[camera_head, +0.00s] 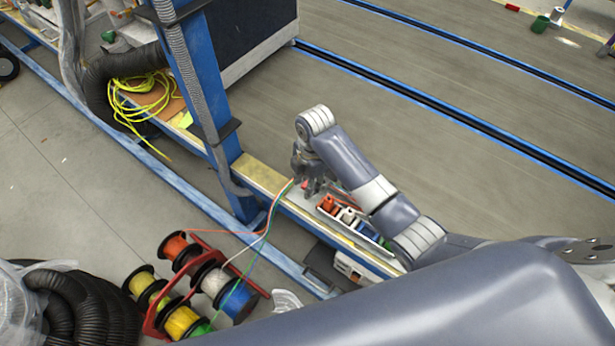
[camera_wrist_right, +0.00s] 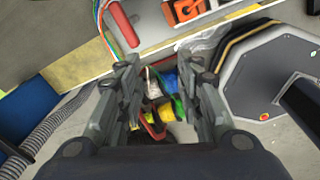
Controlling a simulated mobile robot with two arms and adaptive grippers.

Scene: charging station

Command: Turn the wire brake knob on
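A red, elongated handle-like part (camera_wrist_right: 125,24) sits on a pale plate at the top left of the right wrist view. It looks like the wire brake knob, though I cannot be sure or read its setting. Several coloured wires (camera_wrist_right: 104,24) run beside it; in the head view they also show as thin strands (camera_head: 270,217). My right gripper (camera_head: 308,186) is over the workbench edge in the head view. In the right wrist view my right gripper (camera_wrist_right: 160,78) has its fingers apart with nothing held between them, and the red part is beyond the left finger. My left gripper is out of view.
Wire spools (camera_head: 183,322) stand on a red rack on the floor. A tray with red, white and blue items (camera_head: 345,214) lies beside my right arm. A blue post (camera_head: 205,90) rises to the left. A yellow cable bundle (camera_head: 140,103) lies behind it.

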